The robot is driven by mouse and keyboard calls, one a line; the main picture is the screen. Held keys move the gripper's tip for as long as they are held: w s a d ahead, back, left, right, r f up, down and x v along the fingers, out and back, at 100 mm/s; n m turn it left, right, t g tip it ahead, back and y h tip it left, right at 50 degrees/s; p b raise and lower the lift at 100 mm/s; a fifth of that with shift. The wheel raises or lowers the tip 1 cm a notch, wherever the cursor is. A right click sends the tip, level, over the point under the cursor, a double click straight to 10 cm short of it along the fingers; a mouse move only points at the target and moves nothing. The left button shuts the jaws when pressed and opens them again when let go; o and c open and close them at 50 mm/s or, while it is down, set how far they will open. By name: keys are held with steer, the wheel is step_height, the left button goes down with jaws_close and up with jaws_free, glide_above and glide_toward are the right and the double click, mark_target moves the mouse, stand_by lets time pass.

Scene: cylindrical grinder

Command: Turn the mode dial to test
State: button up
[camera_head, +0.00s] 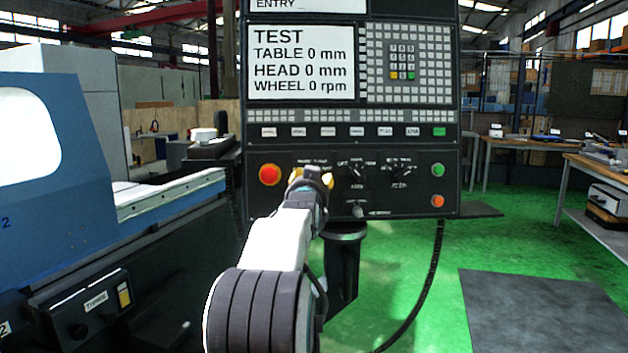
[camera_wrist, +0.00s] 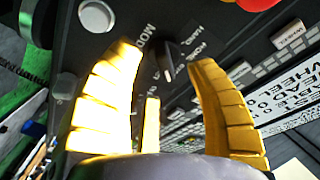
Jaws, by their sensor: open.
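My gripper (camera_head: 312,181) is in front of the left part of the black control panel (camera_head: 452,186) in the head view. Its yellow fingers are spread apart in the wrist view (camera_wrist: 165,58). The mode dial (camera_wrist: 169,66), a black knob with a pale mark, shows between the fingertips beside lettering that begins "MOD". No finger clearly touches it; the exact gap cannot be told. In the head view my gripper hides the dial. The screen (camera_head: 301,62) reads TEST, with table 0 mm, head 0 mm and wheel 0 rpm.
Right of my gripper are two more black dials (camera_head: 357,173) (camera_head: 400,174). A red button (camera_head: 269,174) is close on its left. A green button (camera_head: 437,170) and an orange one (camera_head: 437,201) are at the panel's right edge.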

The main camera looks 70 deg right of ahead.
steer(key=shift+p+x, duration=0.35)
steer(key=shift+x, duration=1.65)
steer(key=shift+c, duration=0.2)
jaws_close()
